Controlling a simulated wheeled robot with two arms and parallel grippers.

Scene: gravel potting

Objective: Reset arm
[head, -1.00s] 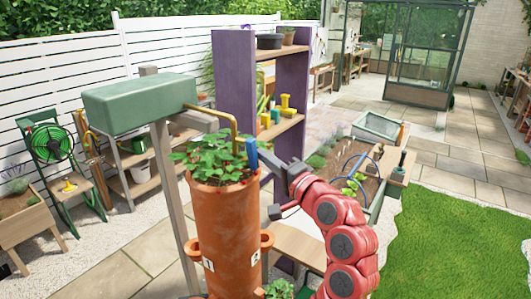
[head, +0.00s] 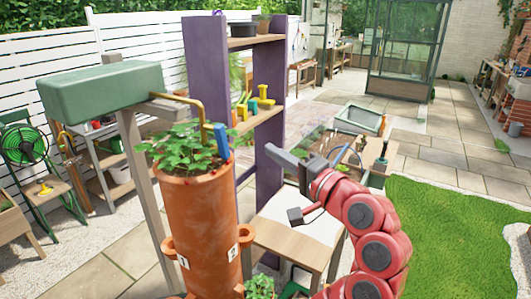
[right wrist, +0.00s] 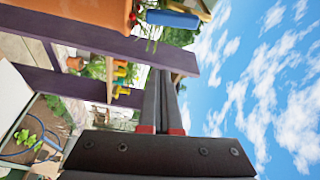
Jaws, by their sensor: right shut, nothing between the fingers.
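My right gripper (head: 285,158) is shut and empty, held in the air to the right of the tall terracotta planter (head: 200,220). In the right wrist view its two dark fingers (right wrist: 161,85) lie together with nothing between them. The planter carries leafy strawberry-like plants on top and number labels on its side. The blue handle (right wrist: 172,19) and the planter's orange side (right wrist: 80,12) also show in the right wrist view. My left gripper is not in view.
A green tank (head: 100,90) with a brass spout stands on a post behind the planter. A purple shelf (head: 207,70) holds pots and yellow tools. A small table (head: 290,245) with a pale top is beneath my right arm. Open lawn (head: 450,225) lies to the right.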

